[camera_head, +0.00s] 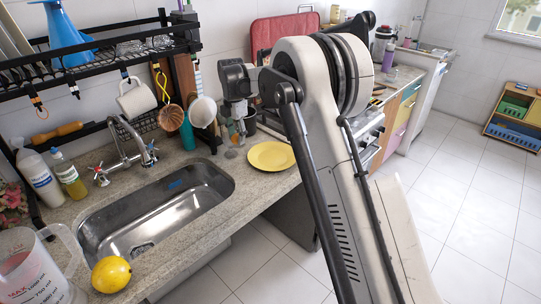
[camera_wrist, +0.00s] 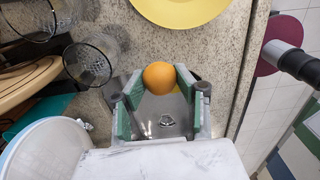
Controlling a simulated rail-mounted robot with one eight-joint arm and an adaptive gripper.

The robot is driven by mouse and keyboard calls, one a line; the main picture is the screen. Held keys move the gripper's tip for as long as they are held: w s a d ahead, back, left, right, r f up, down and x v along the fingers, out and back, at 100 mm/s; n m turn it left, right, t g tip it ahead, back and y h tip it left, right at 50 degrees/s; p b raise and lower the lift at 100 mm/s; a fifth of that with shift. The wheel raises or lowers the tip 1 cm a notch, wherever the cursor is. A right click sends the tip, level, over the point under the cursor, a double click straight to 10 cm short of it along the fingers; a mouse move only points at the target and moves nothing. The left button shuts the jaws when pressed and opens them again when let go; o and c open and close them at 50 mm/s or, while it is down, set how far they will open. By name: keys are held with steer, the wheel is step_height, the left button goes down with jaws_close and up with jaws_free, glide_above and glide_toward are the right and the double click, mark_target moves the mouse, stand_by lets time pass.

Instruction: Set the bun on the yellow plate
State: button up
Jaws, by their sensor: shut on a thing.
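The round orange-brown bun (camera_wrist: 159,77) is between the green-padded fingers of my gripper (camera_wrist: 160,88) in the wrist view. The gripper is shut on it. The yellow plate (camera_head: 271,156) lies flat on the counter, right of the sink, in the head view. Its near part also shows at the top of the wrist view (camera_wrist: 195,10), beyond the bun and apart from it in the picture. In the head view my gripper (camera_head: 238,135) points down over the counter just left of the plate. I cannot make out the bun there.
Clear glasses (camera_wrist: 88,60) stand left of my gripper in the wrist view. A metal sink (camera_head: 160,208) and faucet (camera_head: 125,145) are left of the plate. The counter's front edge is close to the plate.

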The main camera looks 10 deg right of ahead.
steer(key=p, duration=0.1)
glide_above(267, 161)
step_height(267, 161, down, 6)
steer(key=shift+f, duration=0.25)
steer(key=shift+s+f+p, duration=0.1)
steer(key=shift+f+p, duration=0.35)
steer(key=shift+f, duration=1.6)
steer(key=shift+f, duration=0.15)
steer(key=shift+f, duration=0.1)
steer(key=o, duration=0.9)
steer(key=shift+c, duration=0.2)
steer(key=shift+r, duration=0.2)
